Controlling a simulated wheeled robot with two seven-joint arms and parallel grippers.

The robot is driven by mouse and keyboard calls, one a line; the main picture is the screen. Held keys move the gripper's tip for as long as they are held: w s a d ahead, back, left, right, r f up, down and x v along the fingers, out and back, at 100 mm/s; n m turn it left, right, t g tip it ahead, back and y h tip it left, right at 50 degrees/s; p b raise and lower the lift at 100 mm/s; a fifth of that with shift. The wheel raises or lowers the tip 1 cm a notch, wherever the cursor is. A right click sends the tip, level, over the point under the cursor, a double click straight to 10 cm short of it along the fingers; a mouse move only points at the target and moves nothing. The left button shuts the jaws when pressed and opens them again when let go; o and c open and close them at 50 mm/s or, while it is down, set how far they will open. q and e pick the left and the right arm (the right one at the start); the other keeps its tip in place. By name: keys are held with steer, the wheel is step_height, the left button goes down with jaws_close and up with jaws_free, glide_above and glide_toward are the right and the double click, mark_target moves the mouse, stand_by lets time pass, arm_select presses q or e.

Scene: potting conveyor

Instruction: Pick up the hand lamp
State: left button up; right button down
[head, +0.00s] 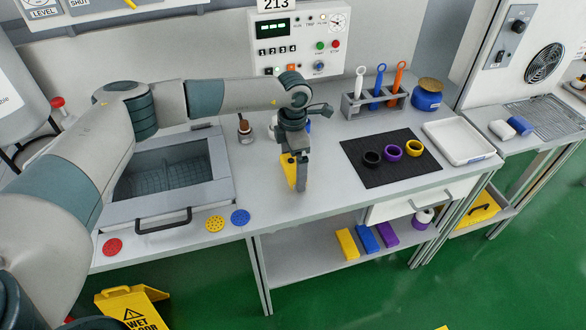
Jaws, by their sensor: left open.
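My left gripper (297,170) points down over the bench top, left of the black mat. It is open. A yellow upright object (288,172), likely the hand lamp, stands right at its fingers and is partly covered by them. I cannot tell whether the fingers touch it. A bit of something blue and white shows behind my wrist, mostly hidden. My right gripper is not in view.
A black mat (375,176) holds black, purple and yellow rings. Behind it stands a rack (352,108) of tools with a blue jar (427,96) beside it. A white tray (458,142) lies right; a sunken basin (165,172) lies left. Bench front near the gripper is clear.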

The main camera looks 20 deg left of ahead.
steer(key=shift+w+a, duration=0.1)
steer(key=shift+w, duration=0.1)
arm_select(q)
steer(key=shift+c, duration=0.6)
steer(key=c, duration=0.5)
steer(key=shift+c, duration=0.9)
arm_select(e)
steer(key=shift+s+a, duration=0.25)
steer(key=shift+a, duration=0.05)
arm_select(q)
steer(key=shift+r, duration=0.15)
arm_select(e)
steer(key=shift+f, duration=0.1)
